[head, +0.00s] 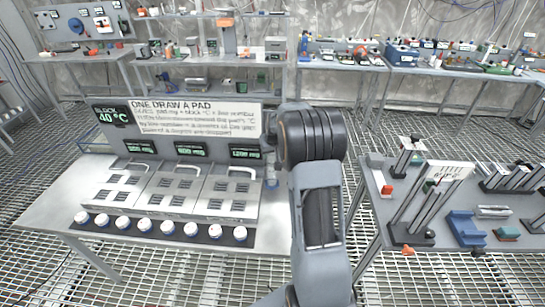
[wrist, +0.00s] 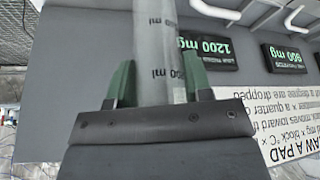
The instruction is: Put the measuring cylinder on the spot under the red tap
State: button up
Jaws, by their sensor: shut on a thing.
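The measuring cylinder (wrist: 155,40) is a clear grey tube with dark "ml" marks, seen in the wrist view. My gripper (wrist: 158,85) is shut on it, with one green finger at each side of the tube. The tube runs up out of the top of the wrist picture, so its far end is out of view. In the head view my arm covers the gripper, and I cannot make out the cylinder there. I cannot pick out the red tap or the spot under it in either view.
A metal bench (head: 62,205) at left carries a sign (head: 195,117), dark displays (head: 192,150), handled grey blocks (head: 165,195) and several white round pieces (head: 144,225). A right table (head: 450,205) holds stands and a blue holder (head: 465,228). Grated floor (head: 400,135) lies between benches.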

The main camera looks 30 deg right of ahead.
aim_at(272, 167)
jog(key=shift+d+f, duration=0.1)
jog(key=shift+f, duration=1.6)
jog(key=shift+f, duration=0.2)
jog(key=o, duration=1.2)
jog(key=shift+r, duration=0.1)
